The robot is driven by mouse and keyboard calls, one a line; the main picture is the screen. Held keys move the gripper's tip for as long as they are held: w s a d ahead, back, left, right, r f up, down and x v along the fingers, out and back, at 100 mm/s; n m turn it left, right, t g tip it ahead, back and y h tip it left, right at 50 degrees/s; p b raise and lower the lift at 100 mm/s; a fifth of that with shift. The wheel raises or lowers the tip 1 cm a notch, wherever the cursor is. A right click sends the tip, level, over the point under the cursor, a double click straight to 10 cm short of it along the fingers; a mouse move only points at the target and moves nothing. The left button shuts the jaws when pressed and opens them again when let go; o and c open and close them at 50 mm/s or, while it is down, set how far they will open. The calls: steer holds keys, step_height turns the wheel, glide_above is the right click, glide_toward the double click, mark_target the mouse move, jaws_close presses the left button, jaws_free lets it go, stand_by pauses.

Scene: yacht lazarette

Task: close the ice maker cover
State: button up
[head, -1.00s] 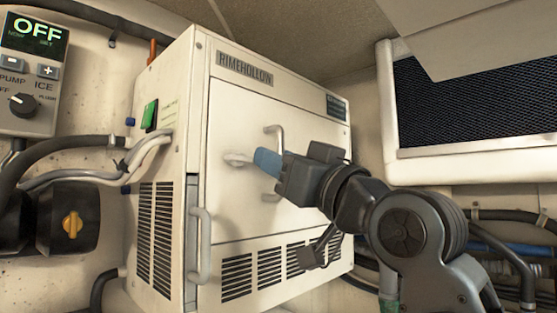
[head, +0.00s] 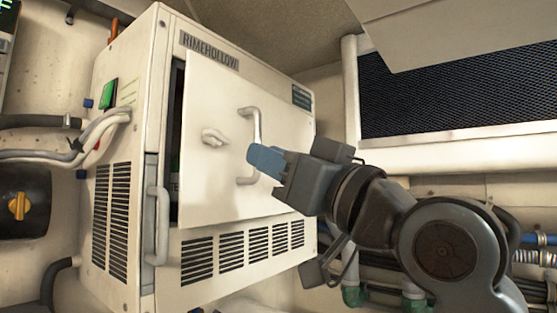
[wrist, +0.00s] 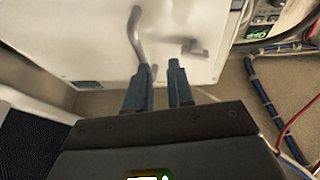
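The ice maker cover (head: 215,190) is a cream panel on the front of the RIMEHOLLOW unit, with a curved bar handle (head: 256,127) and a small latch knob (head: 214,137). It stands ajar, with a dark gap along its left edge. My gripper (head: 264,160) is at the handle, its blue fingers hiding part of the bar. In the wrist view the fingers (wrist: 160,88) are apart, and the handle (wrist: 138,38) runs down to the left finger. Whether they touch is unclear. The latch knob also shows in the wrist view (wrist: 192,48).
The ice maker body (head: 125,150) has a grey vertical handle (head: 158,225) at its front left edge. Hoses (head: 60,152) run to its left side. A dark mesh panel (head: 450,90) is at the right, with pipes below it.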

steer(key=s+d+f, duration=0.1)
steer(key=s+f, duration=0.2)
steer(key=s, duration=0.4)
steer(key=shift+d+t+b, duration=0.3)
steer(key=shift+b, duration=0.15)
steer(key=shift+f, duration=0.1)
stand_by(0.4)
steer(key=shift+f, duration=0.1)
stand_by(0.3)
